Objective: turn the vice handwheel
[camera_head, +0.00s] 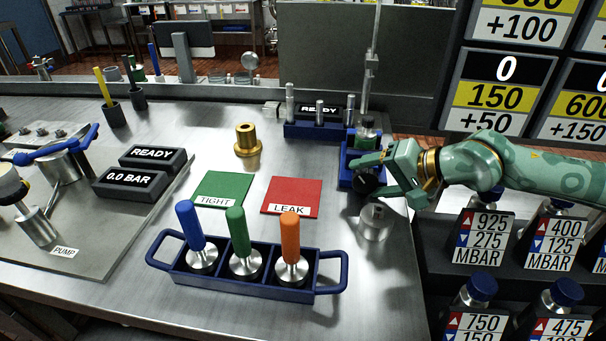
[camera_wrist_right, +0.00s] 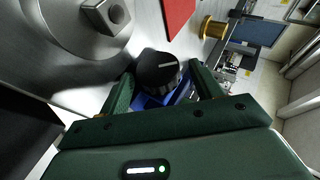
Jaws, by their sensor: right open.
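The vice handwheel is a round black knob (camera_head: 369,179) with a pale line across its face, on the near side of the blue vice (camera_head: 346,165). In the right wrist view the handwheel (camera_wrist_right: 157,68) lies between the fingertips of my right gripper (camera_wrist_right: 163,84). That gripper is open, with one finger on each side of the knob; I cannot tell whether either touches it. In the head view my right gripper (camera_head: 384,168) reaches in from the right and partly hides the vice. A green-topped fitting (camera_head: 366,133) stands upright at the vice. My left gripper is not in view.
A silver cylinder (camera_head: 373,224) stands just in front of the handwheel. A blue rack (camera_head: 243,274) holds three colored-handled tools. Green (camera_head: 222,188) and red (camera_head: 292,196) plates and a brass part (camera_head: 247,140) are to the left. A post (camera_head: 370,70) rises behind the vice.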

